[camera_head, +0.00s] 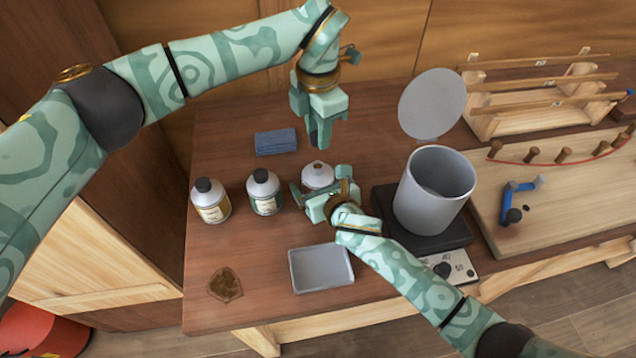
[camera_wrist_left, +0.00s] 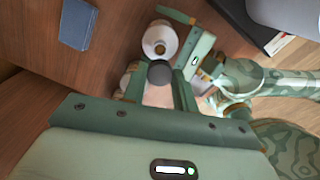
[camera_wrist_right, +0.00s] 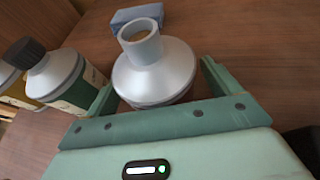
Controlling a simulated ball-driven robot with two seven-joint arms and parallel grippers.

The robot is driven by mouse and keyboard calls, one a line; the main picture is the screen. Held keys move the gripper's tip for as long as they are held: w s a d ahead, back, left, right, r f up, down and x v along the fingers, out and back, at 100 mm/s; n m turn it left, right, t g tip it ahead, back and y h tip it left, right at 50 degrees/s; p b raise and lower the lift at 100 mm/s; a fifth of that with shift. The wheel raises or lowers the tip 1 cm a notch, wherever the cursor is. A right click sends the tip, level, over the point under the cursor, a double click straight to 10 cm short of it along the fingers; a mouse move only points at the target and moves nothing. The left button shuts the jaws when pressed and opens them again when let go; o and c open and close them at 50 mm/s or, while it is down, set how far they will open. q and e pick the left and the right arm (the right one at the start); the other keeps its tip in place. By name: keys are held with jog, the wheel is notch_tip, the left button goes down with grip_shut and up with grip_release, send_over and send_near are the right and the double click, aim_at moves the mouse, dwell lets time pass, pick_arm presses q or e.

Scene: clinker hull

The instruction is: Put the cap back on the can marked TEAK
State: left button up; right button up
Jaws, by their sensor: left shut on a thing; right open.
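An uncapped can (camera_head: 318,174) with a silver shoulder and open neck stands on the bench; it also shows in the left wrist view (camera_wrist_left: 161,38). My right gripper (camera_head: 323,188) is open, with its fingers on either side of this can (camera_wrist_right: 152,75). I cannot tell if they touch it. My left gripper (camera_head: 320,142) is shut above and behind the can. In the left wrist view it holds a dark round cap (camera_wrist_left: 160,73). Two cans with black caps, a green-labelled one (camera_head: 265,196) and a cream-labelled one (camera_head: 212,207), stand to the left. I cannot read any label.
A blue block (camera_head: 276,142) lies behind the cans. An empty grey tray (camera_head: 321,287) lies in front. A grey pot (camera_head: 425,205) on a dark base stands right, with a round lid (camera_head: 432,104) behind it. A brown stain (camera_head: 225,284) marks the front left.

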jog(key=shift+w, duration=0.15)
jog(key=shift+c, duration=0.3)
jog(key=c, duration=1.4)
pick_arm(q)
send_over(318, 165)
jog(key=shift+f, duration=2.5)
jog(key=shift+f, duration=0.85)
jog(key=shift+f, duration=0.55)
